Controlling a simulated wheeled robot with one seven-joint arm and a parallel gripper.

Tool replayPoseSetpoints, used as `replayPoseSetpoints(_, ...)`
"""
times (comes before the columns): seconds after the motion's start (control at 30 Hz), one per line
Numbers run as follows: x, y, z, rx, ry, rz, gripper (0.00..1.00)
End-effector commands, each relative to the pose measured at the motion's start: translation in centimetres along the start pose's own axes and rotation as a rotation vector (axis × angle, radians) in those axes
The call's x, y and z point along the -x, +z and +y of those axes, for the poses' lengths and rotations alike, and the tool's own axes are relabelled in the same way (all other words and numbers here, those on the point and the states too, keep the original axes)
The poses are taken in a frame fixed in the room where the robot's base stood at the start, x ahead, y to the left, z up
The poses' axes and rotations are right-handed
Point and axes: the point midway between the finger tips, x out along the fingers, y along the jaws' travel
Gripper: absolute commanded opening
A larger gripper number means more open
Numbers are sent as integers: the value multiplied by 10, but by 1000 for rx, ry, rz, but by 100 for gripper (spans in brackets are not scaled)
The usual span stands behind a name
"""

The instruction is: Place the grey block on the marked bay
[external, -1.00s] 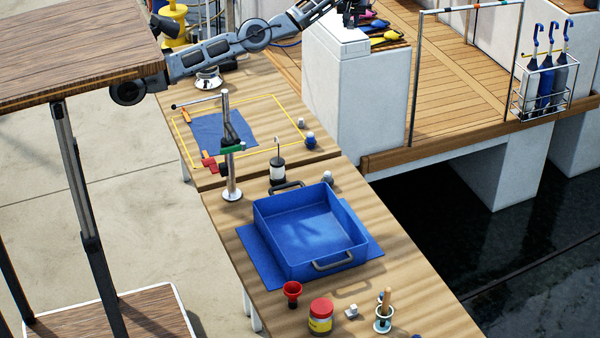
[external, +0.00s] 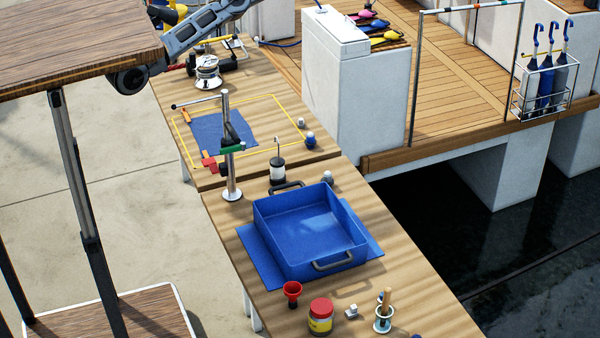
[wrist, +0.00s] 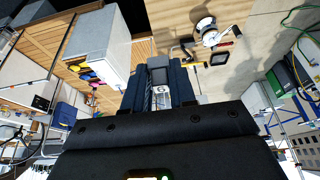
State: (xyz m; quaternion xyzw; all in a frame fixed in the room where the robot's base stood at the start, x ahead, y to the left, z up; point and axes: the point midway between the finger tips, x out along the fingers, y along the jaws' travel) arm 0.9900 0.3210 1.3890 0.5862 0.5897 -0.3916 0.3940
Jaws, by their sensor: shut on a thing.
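My gripper (wrist: 158,80) shows in the wrist view, its two dark fingers shut on a small grey piece between them, which I take to be the grey block (wrist: 158,64). The fingers hide much of it. The gripper and block are out of the external view, where my arm runs off the top edge. In the external view a yellow outline (external: 254,98) marks a bay on the far bench, with a blue mat (external: 208,132) inside it. I cannot tell how high the block is above the bench.
A chrome post with a side arm (external: 228,165) stands at the bay's front edge. A blue tray (external: 345,225) sits on the near bench. A winch (external: 208,72) is behind the bay, and a white cabinet (external: 345,100) is to its right. A dark blue ball (external: 310,140) lies near the bay's right corner.

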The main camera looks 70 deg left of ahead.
Motion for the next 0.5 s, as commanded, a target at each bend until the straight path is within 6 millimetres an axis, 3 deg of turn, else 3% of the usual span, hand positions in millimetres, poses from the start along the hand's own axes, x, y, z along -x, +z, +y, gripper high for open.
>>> replayPoseSetpoints(0.27,-52,-18,-21,103,-46,1,0)
replayPoseSetpoints(0.5,-134,-6,-41,229,-102,2,0)
